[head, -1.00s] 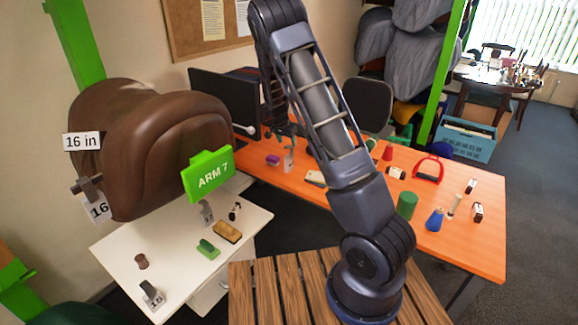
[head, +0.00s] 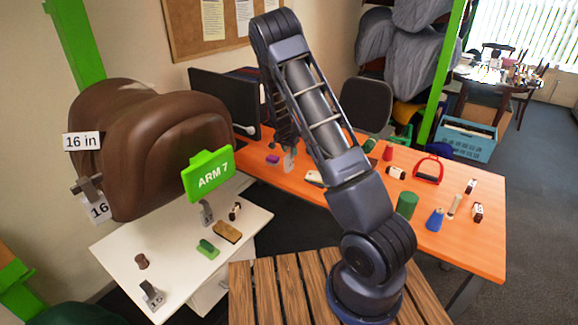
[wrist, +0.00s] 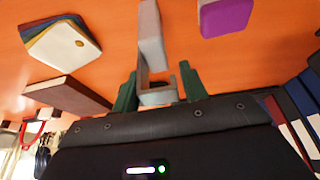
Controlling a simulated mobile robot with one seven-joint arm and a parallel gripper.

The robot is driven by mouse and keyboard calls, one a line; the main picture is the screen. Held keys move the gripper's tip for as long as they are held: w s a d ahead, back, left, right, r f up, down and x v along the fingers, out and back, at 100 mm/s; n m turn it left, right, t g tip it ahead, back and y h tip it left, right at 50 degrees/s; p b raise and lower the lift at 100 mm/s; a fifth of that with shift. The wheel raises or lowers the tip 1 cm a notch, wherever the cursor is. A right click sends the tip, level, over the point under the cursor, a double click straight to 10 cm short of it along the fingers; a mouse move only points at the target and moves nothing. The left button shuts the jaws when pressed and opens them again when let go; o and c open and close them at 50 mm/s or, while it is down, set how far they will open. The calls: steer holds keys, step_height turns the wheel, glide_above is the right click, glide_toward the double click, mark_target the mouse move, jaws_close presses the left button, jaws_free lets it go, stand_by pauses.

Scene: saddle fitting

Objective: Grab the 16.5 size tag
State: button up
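A grey bracket-like size tag (head: 290,159) stands on the orange table in the head view, left of my arm. Its number cannot be read. In the wrist view a grey bracket (wrist: 151,45), seemingly this tag, lies between the two green fingers of my gripper (wrist: 158,85). The fingers are apart, one on each side of it, very close to its lower end. I see no clear grip on it.
A purple block (wrist: 226,16) lies close beside the tag. A dark red box (wrist: 68,93) and a stack of coloured cards (wrist: 62,42) are left in the wrist view. A tag marked 15 (head: 152,295) is on the white table (head: 125,245); the brown saddle (head: 165,135) carries another.

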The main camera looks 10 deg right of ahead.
jaws_close()
steer(key=shift+r, duration=0.15)
